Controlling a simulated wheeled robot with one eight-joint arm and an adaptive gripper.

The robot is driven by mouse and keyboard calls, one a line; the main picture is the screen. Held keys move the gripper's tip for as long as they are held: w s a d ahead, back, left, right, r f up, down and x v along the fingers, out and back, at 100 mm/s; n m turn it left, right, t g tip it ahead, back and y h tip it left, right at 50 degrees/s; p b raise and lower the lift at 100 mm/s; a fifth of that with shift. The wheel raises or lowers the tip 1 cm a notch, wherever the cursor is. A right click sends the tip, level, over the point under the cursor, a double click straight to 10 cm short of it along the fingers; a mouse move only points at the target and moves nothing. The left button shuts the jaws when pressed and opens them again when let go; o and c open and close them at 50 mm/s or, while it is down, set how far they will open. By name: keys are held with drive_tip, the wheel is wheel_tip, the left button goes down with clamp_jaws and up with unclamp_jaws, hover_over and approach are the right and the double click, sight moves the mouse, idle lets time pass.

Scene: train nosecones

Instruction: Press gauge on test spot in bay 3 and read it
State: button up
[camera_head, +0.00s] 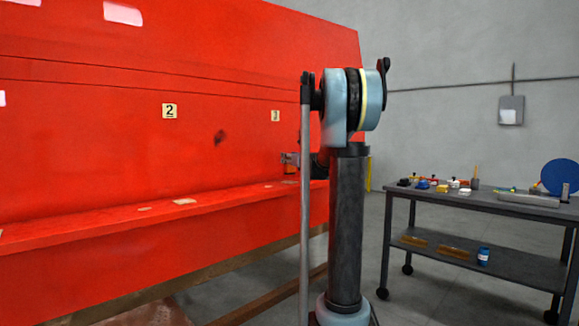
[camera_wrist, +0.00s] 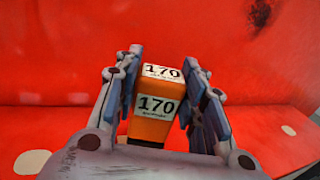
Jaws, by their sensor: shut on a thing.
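My gripper (camera_wrist: 157,82) is shut on an orange gauge (camera_wrist: 146,130) in the wrist view. The gauge has two white faces, each showing 170 in black with small, unreadable text below. Beyond it is the red nosecone (camera_wrist: 60,50). In the head view my gripper (camera_head: 291,160) is small and partly behind my arm, close to the red shell below and right of the number 3 plate (camera_head: 275,116). I cannot tell whether the gauge touches the surface. No test spot can be made out for certain; the gauge and fingers hide what lies directly ahead.
The number 2 plate (camera_head: 169,111) and a dark smudge (camera_head: 219,138) are left of plate 3. Pale patches (camera_head: 185,201) lie along the red ledge (camera_head: 80,228). A dark cart (camera_head: 480,205) with small items stands at right. Grey floor shows between cart and nosecone.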

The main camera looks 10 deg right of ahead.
drive_tip(key=shift+r, duration=1.75)
